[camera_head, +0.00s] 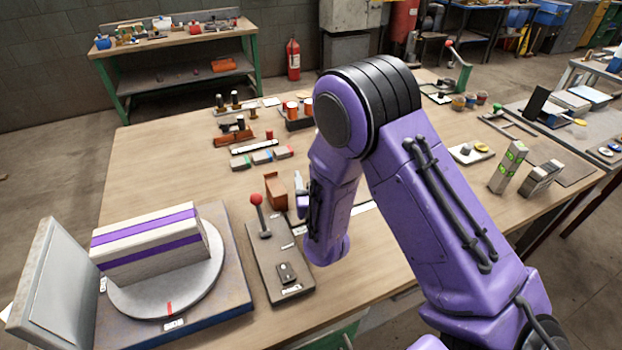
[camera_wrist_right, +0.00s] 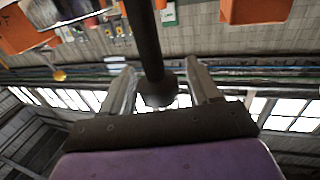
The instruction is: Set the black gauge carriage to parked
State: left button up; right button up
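I cannot pick out the black gauge carriage for sure in the head view. A pale strip (camera_head: 364,208) runs out from behind my right arm, which hides what lies there. My right gripper (camera_head: 299,184) is low over the table beside an orange-brown block, mostly hidden by its own arm. In the right wrist view its two pale fingers (camera_wrist_right: 160,80) stand apart on either side of a dark post (camera_wrist_right: 147,35) with a round dark knob (camera_wrist_right: 158,92). A small gap seems to show beside the knob. I cannot tell whether this post belongs to the carriage. My left gripper is not in view.
A red-knobbed lever (camera_head: 257,202) stands on a grey base left of my right gripper. The orange-brown block (camera_head: 275,192) is close by. A turntable (camera_head: 205,285) with a purple-striped block fills the front left. Small fixtures stand farther back. Bare table lies at the left back.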

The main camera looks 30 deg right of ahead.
jog(key=b+v, duration=0.1)
jog(key=v, duration=0.6)
jog(key=shift+s+b, duration=0.2)
jog(key=shift+b, duration=0.15)
jog(key=shift+a, duration=0.1)
